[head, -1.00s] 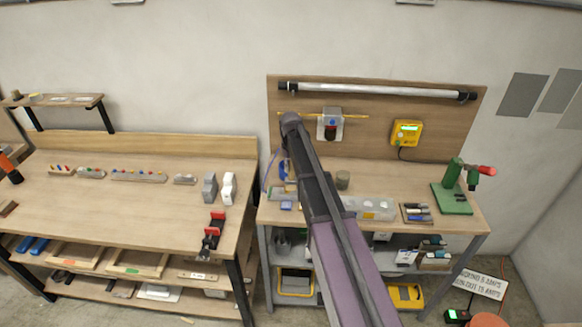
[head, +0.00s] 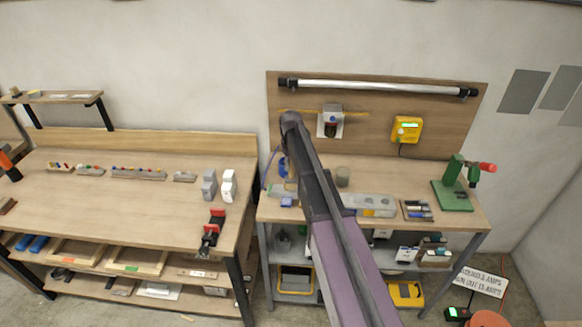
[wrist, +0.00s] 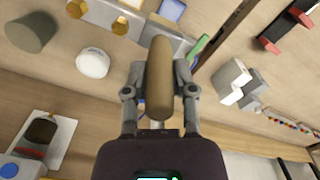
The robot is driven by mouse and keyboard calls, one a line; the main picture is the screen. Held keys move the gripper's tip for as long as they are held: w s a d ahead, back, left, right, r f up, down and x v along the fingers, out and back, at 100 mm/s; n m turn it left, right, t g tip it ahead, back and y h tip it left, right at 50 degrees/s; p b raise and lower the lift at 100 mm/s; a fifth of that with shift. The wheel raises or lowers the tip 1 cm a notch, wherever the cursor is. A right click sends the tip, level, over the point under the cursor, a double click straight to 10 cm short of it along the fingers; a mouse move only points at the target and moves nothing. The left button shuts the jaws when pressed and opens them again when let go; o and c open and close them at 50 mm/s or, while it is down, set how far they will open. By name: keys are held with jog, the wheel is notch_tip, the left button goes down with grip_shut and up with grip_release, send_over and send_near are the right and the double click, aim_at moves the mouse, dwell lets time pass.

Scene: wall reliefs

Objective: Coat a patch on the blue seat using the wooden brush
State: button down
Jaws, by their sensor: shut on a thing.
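In the wrist view my gripper (wrist: 160,92) is shut on the wooden brush (wrist: 159,70), whose rounded tan handle stands out between the fingers. Its bristles cannot be made out. In the head view my arm covers most of the gripper. A grey wall unit with a white plate (wrist: 62,140), a dark cylinder and a round blue face (wrist: 9,170) shows at the lower left of the wrist view, apart from the brush. A small blue square block (wrist: 172,10) lies at the top; it also shows in the head view (head: 287,202). I cannot tell which blue part is the seat.
A white dome (wrist: 93,62) and a grey-brown cylinder (wrist: 31,32) stand on the bench near my gripper. The left bench (head: 110,205) has open room.

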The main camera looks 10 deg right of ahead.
aim_at(291, 179)
notch_tip(291, 179, down, 8)
jog(key=b, duration=0.7)
jog(key=shift+r+b, duration=0.15)
jog(key=shift+b, duration=0.2)
jog(key=shift+a+r, duration=0.15)
jog(key=shift+a, duration=0.05)
jog(key=shift+w+a, duration=0.1)
jog(key=shift+a, duration=0.1)
jog(key=shift+d+r+p, duration=0.25)
jog(key=shift+d+p, duration=0.1)
jog(key=shift+p, duration=0.05)
notch_tip(291, 179, up, 7)
jog(key=p, duration=0.7)
jog(key=shift+f, duration=0.25)
